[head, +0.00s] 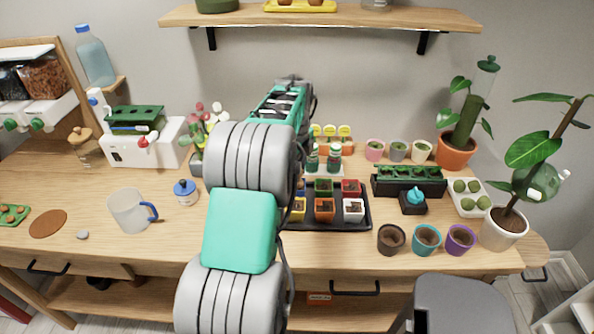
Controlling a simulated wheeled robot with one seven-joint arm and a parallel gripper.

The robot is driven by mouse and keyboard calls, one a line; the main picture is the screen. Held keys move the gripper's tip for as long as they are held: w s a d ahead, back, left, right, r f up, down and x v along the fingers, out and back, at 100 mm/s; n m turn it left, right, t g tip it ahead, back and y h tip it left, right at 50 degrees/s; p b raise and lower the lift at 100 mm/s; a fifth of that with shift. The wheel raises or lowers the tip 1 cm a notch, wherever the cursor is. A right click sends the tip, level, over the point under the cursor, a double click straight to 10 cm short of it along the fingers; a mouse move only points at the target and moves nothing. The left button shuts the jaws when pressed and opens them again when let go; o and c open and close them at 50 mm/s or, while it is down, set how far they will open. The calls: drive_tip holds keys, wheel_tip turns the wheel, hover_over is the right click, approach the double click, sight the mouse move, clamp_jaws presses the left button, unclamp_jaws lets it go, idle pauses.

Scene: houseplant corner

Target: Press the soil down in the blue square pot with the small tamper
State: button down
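The blue square pot (301,187) stands in the back left of the black tray. Only a sliver of it shows past my arm, and its soil is hidden. My arm reaches up the middle of the head view and covers the tray's left side. My gripper does not show; it is hidden behind the arm. I cannot make out the small tamper or tell whether it is held.
The black tray (366,221) also holds green, red, yellow, orange and white square pots. Three round pots (426,240) stand to its right front. A clear mug (130,212) and a blue-topped jar (186,193) stand left of my arm. A shelf (330,18) hangs above.

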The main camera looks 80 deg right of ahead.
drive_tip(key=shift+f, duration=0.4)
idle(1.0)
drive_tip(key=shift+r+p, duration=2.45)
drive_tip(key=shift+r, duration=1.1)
